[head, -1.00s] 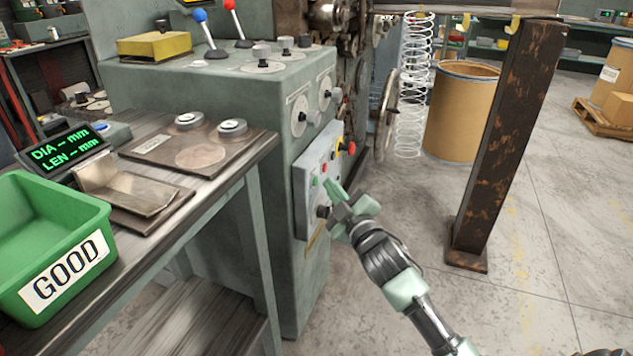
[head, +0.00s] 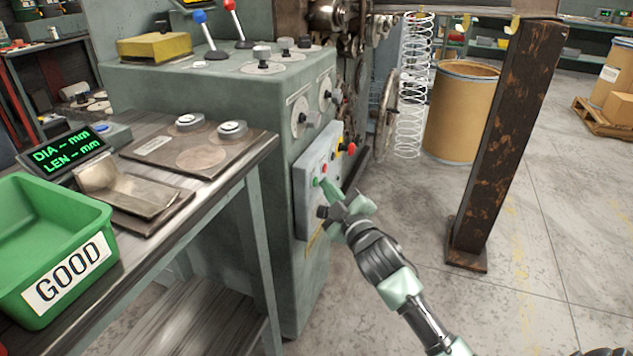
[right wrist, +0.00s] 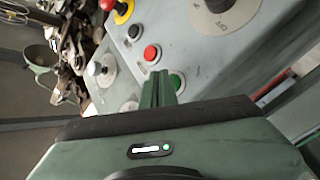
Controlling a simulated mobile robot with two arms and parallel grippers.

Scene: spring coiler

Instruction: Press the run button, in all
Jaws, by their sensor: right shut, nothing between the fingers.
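The grey control panel (head: 304,185) is on the front of the green-grey machine. It carries a green button (head: 316,182) and a red button (head: 324,168). In the right wrist view the green button (right wrist: 177,82) is just right of my fingertips, and the red button (right wrist: 152,53) is beyond them. I cannot read a label saying which is run. My right gripper (head: 326,185) is shut and empty, its tips close beside the green button. The tips also show in the right wrist view (right wrist: 160,76); whether they touch the panel is unclear. My left gripper is out of view.
A red mushroom knob on yellow (head: 351,148) sits at the panel's right edge. A bench with a green GOOD bin (head: 50,235) stands left. A rusty post (head: 505,140) and a hanging spring (head: 410,110) are right. The floor between is clear.

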